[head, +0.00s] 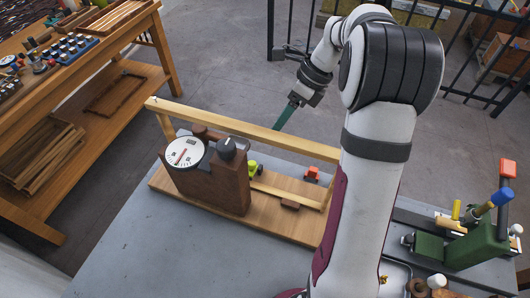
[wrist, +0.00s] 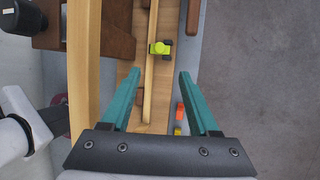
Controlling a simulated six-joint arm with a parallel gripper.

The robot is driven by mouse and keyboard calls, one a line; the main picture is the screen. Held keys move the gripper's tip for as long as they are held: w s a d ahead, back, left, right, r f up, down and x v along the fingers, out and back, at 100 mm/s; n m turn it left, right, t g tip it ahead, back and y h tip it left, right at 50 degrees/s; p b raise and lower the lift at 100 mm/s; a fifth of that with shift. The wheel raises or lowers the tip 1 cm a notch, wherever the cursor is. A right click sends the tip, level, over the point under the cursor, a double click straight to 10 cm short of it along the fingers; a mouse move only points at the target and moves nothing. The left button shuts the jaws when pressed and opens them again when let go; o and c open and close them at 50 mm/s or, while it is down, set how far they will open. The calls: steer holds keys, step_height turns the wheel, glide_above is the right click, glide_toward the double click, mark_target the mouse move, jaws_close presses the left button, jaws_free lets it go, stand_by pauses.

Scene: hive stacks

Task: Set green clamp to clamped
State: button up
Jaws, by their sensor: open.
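In the head view the gripper (head: 287,115) points down behind the wooden top rail.
A raised wooden rail (head: 240,124) spans the fixture. A brown block (head: 220,186) carries a dial (head: 185,153) and a black knob (head: 227,148).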

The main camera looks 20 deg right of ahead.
mark_target(252, 163)
steer(key=x, duration=1.5)
steer(key=shift+s, duration=0.1)
jaws_close()
